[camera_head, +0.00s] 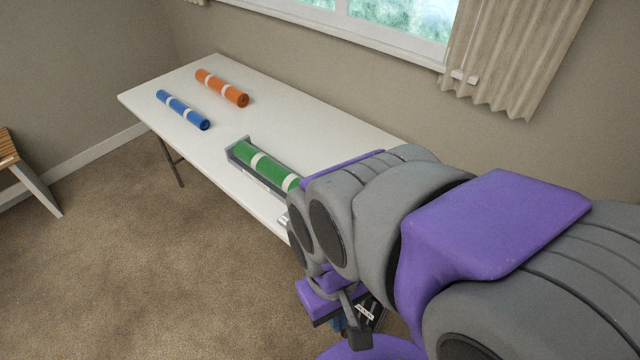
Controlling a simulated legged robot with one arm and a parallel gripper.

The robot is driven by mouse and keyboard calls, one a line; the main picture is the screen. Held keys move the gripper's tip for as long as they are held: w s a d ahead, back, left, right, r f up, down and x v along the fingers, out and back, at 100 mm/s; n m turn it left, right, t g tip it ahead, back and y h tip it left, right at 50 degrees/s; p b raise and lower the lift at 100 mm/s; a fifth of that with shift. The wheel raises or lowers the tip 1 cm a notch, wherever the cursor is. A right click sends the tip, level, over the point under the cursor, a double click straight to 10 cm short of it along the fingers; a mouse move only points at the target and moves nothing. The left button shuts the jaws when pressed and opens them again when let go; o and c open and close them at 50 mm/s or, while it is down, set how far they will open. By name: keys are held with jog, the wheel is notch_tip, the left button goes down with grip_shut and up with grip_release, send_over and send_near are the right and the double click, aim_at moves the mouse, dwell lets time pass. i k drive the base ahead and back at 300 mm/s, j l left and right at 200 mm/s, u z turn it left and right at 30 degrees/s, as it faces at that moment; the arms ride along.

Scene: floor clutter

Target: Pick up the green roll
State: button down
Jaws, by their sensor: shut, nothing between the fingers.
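The green roll (265,167) has white bands and lies in a shallow grey tray (237,159) on the white table. Its near right end is hidden behind my arm. My gripper (350,328) shows only partly, low in the picture below my arm. It is beyond the table's front edge, to the lower right of the green roll and apart from it. It is shut and empty.
A blue roll (183,110) and an orange roll (222,88) lie on the white table (140,98), left of and beyond the tray. A wooden stool (20,170) stands at the far left. The carpet (130,270) before the table is clear. A curtain (515,55) hangs behind.

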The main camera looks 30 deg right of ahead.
aim_at(285, 179)
jog(key=u, duration=0.95)
jog(key=z, duration=0.5)
jog(key=i+z, duration=0.1)
jog(key=z, duration=0.4)
jog(key=j+z, duration=0.1)
jog(key=z, duration=0.9)
jog(key=j+z, duration=0.1)
jog(key=z, duration=0.4)
jog(key=j+z, duration=0.85)
jog(key=k+j+z, duration=0.1)
jog(key=j+z, duration=0.35)
jog(key=k+j+z, duration=0.2)
jog(key=j+z, duration=0.2)
jog(key=k+j, duration=0.25)
jog(key=j, duration=0.15)
jog(key=k+j+z, duration=0.1)
jog(key=k+j, duration=0.15)
jog(key=j, duration=0.2)
jog(key=k+j, duration=0.25)
jog(key=j, duration=0.15)
